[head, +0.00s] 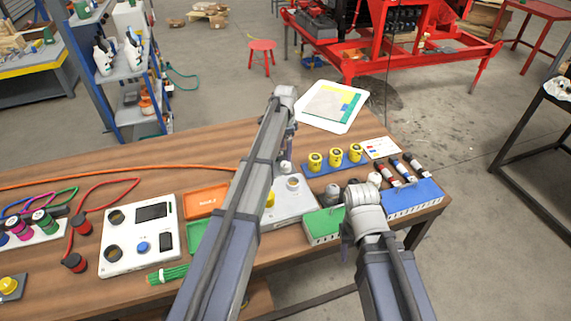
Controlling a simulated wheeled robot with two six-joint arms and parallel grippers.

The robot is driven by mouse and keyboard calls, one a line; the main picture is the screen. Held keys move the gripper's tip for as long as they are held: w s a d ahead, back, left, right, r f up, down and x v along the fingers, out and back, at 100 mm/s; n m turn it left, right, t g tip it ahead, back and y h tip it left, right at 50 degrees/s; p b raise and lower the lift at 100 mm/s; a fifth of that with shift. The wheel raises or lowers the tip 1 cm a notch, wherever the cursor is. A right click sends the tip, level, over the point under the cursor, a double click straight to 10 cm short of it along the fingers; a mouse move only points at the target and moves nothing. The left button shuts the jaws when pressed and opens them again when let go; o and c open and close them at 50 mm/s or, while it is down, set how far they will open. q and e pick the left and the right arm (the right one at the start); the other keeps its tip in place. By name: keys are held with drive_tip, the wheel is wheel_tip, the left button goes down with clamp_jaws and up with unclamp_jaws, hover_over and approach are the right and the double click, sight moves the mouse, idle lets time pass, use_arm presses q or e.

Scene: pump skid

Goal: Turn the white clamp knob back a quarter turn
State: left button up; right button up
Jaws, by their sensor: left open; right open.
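A white device (305,205) stands on the wooden table, partly hidden by my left arm.
A green bin (322,236) and blue bin (413,207) stand on the right. Yellow-topped parts (336,156) sit in a row behind them. A white panel (112,261), orange tray (206,201), red cables and coloured plugs lie left.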

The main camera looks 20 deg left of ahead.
sight(285, 164)
use_arm(q)
drive_tip(key=shift+f+b, duration=3.35)
drive_tip(key=shift+f, duration=0.25)
clamp_jaws()
